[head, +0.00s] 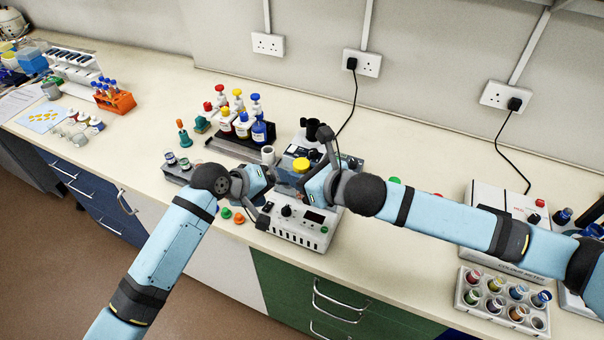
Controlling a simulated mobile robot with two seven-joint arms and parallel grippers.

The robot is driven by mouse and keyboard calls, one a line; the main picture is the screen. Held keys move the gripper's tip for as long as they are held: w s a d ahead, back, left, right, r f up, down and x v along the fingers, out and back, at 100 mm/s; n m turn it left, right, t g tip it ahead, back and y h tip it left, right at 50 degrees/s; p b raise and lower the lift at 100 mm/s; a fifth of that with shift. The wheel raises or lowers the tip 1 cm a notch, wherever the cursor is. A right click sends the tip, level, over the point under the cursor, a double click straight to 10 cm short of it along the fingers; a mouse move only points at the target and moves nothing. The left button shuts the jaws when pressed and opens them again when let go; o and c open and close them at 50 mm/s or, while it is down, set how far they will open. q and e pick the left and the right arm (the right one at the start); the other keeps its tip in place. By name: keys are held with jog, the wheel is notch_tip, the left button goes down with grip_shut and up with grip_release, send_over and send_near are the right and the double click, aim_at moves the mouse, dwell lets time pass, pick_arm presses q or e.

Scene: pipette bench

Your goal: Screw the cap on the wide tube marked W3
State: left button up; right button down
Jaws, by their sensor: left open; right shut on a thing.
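A round yellow cap (301,164) shows between my two grippers, above the bench devices. My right gripper (306,182) is shut at it and seems to hold it, though its fingers are partly hidden by its own body. My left gripper (267,183) is open, just left of the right gripper and a little lower than the cap. Whether a tube stands below the yellow cap is hidden. A grey rack (176,174) with a few dark-topped tubes stands left of the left gripper. No W3 mark can be read.
A grey device (300,232) stands below the grippers. Loose green (226,213) and orange (239,218) caps lie to its left. Dropper bottles (242,122) stand behind. A white rack (470,297) of coloured tubes is at the lower right. Bench between the left rack and orange rack (117,101) is mostly clear.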

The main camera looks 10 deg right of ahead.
pick_arm(q)
jog(key=s+a+f+m+t+y, duration=0.15)
jog(key=s+a+f+t, duration=0.25)
jog(key=s+a+f, duration=0.75)
jog(key=s+a+f+m+t+y, duration=0.1)
jog(key=s+a, duration=0.3)
jog(key=s, duration=0.4)
jog(key=s+a+f+m+t+y, duration=0.1)
jog(key=s+a+f+m+y, duration=0.1)
jog(key=s, duration=0.5)
notch_tip(320, 180, down, 2)
jog(key=shift+s+a+f+y, duration=0.2)
jog(key=shift+s+a+y, duration=0.15)
jog(key=shift+a+y, duration=0.5)
jog(key=shift+a, duration=0.2)
